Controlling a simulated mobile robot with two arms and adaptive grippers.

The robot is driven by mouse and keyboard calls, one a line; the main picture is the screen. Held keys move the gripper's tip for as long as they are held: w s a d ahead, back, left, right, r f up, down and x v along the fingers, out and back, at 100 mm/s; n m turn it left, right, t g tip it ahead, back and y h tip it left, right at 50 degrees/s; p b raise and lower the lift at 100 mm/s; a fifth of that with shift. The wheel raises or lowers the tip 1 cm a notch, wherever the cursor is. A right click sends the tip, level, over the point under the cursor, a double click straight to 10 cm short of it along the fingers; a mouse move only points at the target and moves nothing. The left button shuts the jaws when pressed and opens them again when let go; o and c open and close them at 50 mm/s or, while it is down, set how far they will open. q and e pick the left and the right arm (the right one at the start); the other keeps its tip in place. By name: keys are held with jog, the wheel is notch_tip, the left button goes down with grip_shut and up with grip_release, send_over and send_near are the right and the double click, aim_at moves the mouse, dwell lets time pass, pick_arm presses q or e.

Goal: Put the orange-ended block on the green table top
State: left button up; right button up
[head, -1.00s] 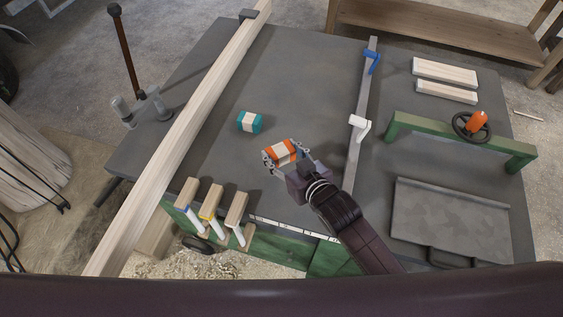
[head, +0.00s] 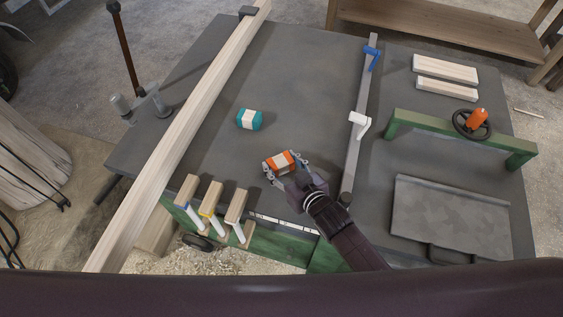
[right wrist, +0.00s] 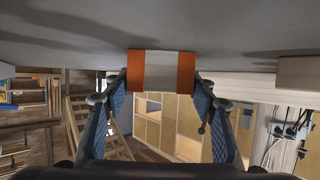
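The orange-ended block (head: 280,161), white in the middle, is between the fingertips of my right gripper (head: 283,167) over the near middle of the big table. In the right wrist view the block (right wrist: 162,72) spans the gap between the two fingertips, one at each orange end. Its height above the top is hard to tell. The table top (head: 300,85) looks dark grey, with green parts (head: 275,245) along its near side. A teal-ended block (head: 249,119) lies on the top, up and left of my gripper. My left gripper is not in view.
A long timber beam (head: 185,130) runs along the left. A metal bar (head: 362,140) with blue and white clamps stands right of my gripper. Several wood-handled tools (head: 212,205) line the near edge. A green bar (head: 460,135) and grey plate (head: 450,220) are at right.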

jog(key=o, duration=0.3)
jog(key=shift+r, duration=0.1)
jog(key=v, duration=1)
jog(key=shift+s+d+b, duration=0.2)
jog(key=shift+s+b, duration=0.1)
jog(key=shift+b, duration=0.1)
jog(key=shift+s+d+r, duration=0.3)
jog(key=shift+s+r, duration=0.1)
jog(key=shift+s, duration=0.15)
